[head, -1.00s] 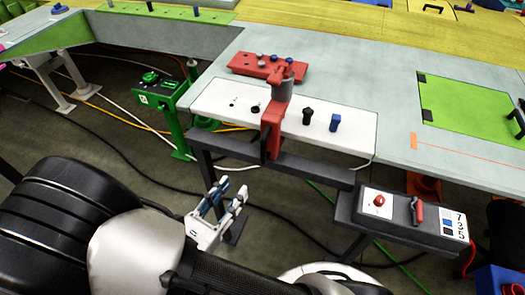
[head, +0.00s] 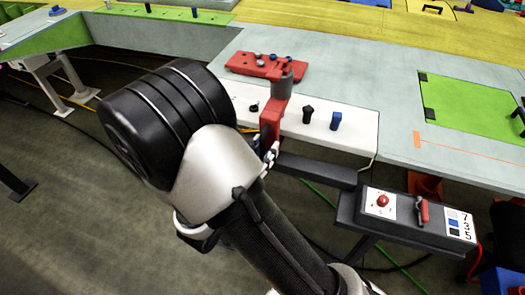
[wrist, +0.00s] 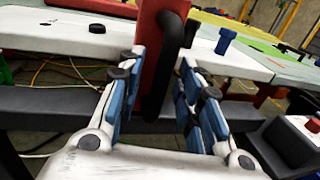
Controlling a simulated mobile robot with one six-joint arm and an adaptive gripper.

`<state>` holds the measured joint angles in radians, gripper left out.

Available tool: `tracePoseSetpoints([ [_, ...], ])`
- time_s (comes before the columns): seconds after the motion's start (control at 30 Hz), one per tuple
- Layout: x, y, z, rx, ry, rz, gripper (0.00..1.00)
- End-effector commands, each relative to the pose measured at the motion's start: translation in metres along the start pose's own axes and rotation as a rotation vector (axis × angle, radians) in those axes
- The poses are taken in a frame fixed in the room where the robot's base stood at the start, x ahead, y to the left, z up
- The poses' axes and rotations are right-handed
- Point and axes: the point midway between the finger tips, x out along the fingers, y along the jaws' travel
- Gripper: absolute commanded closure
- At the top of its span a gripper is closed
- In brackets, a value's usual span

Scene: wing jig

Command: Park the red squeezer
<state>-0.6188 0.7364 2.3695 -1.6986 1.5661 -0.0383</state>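The red squeezer (head: 273,115), with a grey cylinder at its top, stands upright at the front edge of the white panel. In the wrist view its red body (wrist: 148,35) fills the top centre, with a black curved handle (wrist: 170,70) on the near side. My gripper (wrist: 161,60) is open, with its blue-padded fingers on either side of the handle. I see gaps between the pads and the handle. In the head view my arm hides most of the gripper, and only a bit shows beside the squeezer's lower end.
The white panel (head: 355,130) carries a black knob (head: 308,114) and a blue knob (head: 336,121). A red block (head: 240,64) lies behind the squeezer. A dark rail (head: 315,169) runs below, to a control box (head: 440,222) at right. A green panel (head: 470,110) lies at right.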

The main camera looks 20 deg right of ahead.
Motion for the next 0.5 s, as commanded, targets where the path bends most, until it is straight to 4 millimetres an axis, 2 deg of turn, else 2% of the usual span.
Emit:
tracePoseSetpoints([
  [0.17,-0.0002,0.0001,0.0001,0.0,0.0,0.0,0.68],
  [0.5,-0.0004,0.0,0.0,0.0,0.0,0.0,0.91],
])
